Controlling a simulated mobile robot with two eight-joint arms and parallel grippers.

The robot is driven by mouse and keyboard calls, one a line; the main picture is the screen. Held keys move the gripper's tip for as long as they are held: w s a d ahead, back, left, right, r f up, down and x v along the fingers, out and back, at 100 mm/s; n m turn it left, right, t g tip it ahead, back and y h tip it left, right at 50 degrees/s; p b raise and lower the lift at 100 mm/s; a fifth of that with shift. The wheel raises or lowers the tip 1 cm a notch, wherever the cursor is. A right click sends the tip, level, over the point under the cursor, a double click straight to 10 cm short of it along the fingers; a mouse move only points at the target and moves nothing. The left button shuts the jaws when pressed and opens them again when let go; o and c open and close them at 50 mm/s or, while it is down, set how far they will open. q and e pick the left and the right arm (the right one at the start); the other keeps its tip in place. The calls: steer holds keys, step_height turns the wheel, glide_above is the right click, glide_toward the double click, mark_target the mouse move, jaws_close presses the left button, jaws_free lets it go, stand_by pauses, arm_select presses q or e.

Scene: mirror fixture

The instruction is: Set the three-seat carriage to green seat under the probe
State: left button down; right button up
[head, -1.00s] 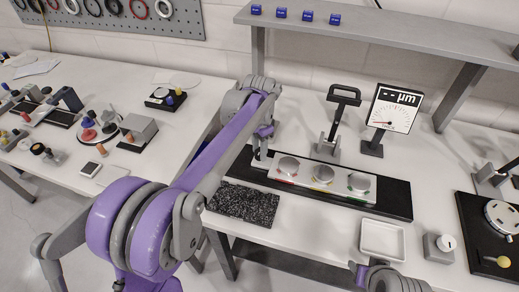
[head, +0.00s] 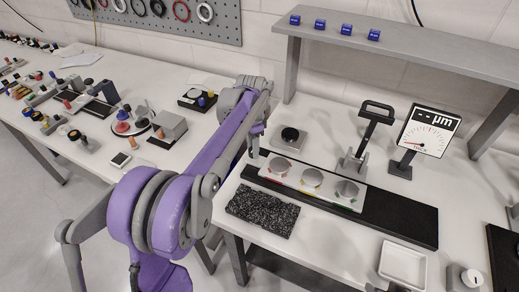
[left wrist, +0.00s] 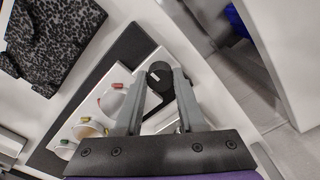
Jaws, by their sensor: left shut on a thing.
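The pale three-seat carriage (head: 286,184) lies on a long black rail (head: 400,221) in the head view. Its round metal seats have red, yellow and green marks from left to right. The green seat (head: 346,190) is just in front of the grey stand with a black handle (head: 370,130), which may be the probe stand. My left gripper (head: 254,156) is at the carriage's left end. In the left wrist view its fingers close around a black knob (left wrist: 160,73); the seats show left of them. My right gripper is out of view.
A dial gauge (head: 428,130) reading "-- µm" stands behind the rail. A speckled slab (head: 262,210) lies in front. A white tray (head: 403,264) is front right. The rail's right part is bare.

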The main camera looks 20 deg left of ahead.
arm_select(q)
steer(key=c, duration=0.5)
jaws_free()
steer(key=shift+a, duration=0.35)
steer(key=shift+d, duration=0.1)
steer(key=shift+r, duration=0.2)
step_height(320, 180, up, 10)
steer(key=shift+r+p, duration=0.25)
steer(key=shift+p, duration=0.1)
steer(key=s+d+f+n+t, duration=0.2)
steer(key=s+d+f, duration=0.1)
steer(key=s, duration=0.5)
steer(key=s+d+f+n+t, duration=0.1)
steer(key=s+d+f+n, duration=0.2)
steer(key=s+f, duration=0.3)
steer(key=s+d+f+n+t, duration=0.2)
steer(key=s+d+f+n, duration=0.1)
steer(key=s, duration=0.9)
steer(key=shift+s+f+t, duration=0.1)
steer(key=shift+f+t, duration=0.2)
steer(key=shift+f, duration=0.55)
